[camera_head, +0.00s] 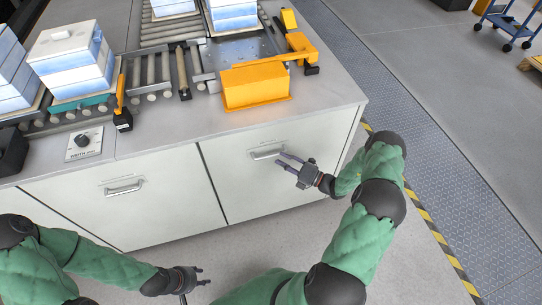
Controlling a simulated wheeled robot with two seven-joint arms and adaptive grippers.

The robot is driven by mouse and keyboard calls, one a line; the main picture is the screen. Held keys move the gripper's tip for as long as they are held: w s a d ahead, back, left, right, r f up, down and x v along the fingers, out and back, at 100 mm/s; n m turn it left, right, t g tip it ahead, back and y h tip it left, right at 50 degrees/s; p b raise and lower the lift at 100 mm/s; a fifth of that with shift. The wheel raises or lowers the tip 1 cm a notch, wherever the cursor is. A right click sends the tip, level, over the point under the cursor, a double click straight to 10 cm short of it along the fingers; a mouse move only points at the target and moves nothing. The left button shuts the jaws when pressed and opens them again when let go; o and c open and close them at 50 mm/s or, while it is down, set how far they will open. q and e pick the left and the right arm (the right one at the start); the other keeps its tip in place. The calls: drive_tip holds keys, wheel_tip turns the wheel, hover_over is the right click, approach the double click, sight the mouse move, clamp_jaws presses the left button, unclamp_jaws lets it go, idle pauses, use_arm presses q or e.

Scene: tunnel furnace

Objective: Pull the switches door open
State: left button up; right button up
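Two pale cabinet doors show under the grey counter; no label tells which is the switches door. The right door (240,190) looks closed and has a metal bar handle (267,153) near its top. The left door (165,208) also looks closed, with its own bar handle (124,187). My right gripper (281,160) is open, with its two fingers pointing left at the right end of the right door's handle; I cannot tell if they touch it. My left gripper (204,277) is low in front of the left door, away from both handles, and looks open and empty.
The counter (180,135) carries a yellow box (255,88), a roller conveyor (158,75), stacked blue-white blocks (72,65) and a knob panel (84,144). The floor before the doors is clear. A blue cart (510,25) stands far right.

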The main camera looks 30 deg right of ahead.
sight(272, 155)
drive_tip(key=shift+b+x, duration=0.5)
drive_tip(key=shift+x, duration=2.1)
clamp_jaws()
